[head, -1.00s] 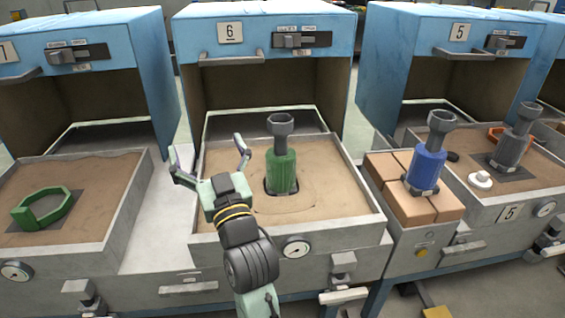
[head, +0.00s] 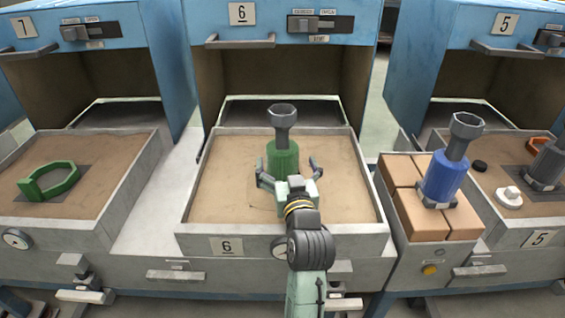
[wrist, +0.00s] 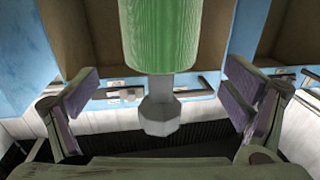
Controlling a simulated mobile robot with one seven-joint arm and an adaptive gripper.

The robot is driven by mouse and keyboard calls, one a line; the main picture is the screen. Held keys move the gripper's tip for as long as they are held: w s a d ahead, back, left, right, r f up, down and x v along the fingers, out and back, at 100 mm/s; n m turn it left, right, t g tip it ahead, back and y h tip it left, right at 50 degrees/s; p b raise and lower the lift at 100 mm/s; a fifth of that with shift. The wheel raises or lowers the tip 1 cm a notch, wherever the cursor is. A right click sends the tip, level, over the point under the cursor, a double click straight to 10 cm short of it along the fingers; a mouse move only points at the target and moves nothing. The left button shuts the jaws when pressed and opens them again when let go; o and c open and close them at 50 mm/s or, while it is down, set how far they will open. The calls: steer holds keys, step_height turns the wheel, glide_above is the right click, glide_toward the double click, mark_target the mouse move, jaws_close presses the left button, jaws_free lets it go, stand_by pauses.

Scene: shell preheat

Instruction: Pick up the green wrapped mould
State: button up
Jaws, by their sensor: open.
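The green wrapped mould (head: 283,158) stands upright in the sand tray of station 6, with a grey funnel-shaped cup (head: 282,113) on top. It also shows in the wrist view (wrist: 160,35), centred between the fingers. My gripper (head: 289,170) is open in front of the mould, one finger towards each side of it. In the wrist view my gripper (wrist: 165,100) has a clear gap between each finger pad and the mould. The mould's lower part is hidden behind my gripper in the head view.
A blue wrapped mould (head: 441,178) stands on bricks (head: 418,222) to the right. A green ring-shaped clamp (head: 50,180) lies in the left sand tray (head: 118,165). Blue oven number 6 (head: 365,60) opens behind the middle tray (head: 188,205). Sand around the mould is clear.

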mark_target(282, 148)
steer(key=w, duration=0.2)
steer(key=w+p, duration=0.1)
steer(key=w, duration=0.1)
steer(key=w+a+p, duration=0.1)
steer(key=w, duration=0.1)
steer(key=shift+w, duration=0.35)
steer(key=c, duration=1.6)
steer(key=shift+c, duration=0.7)
steer(key=shift+r, duration=0.1)
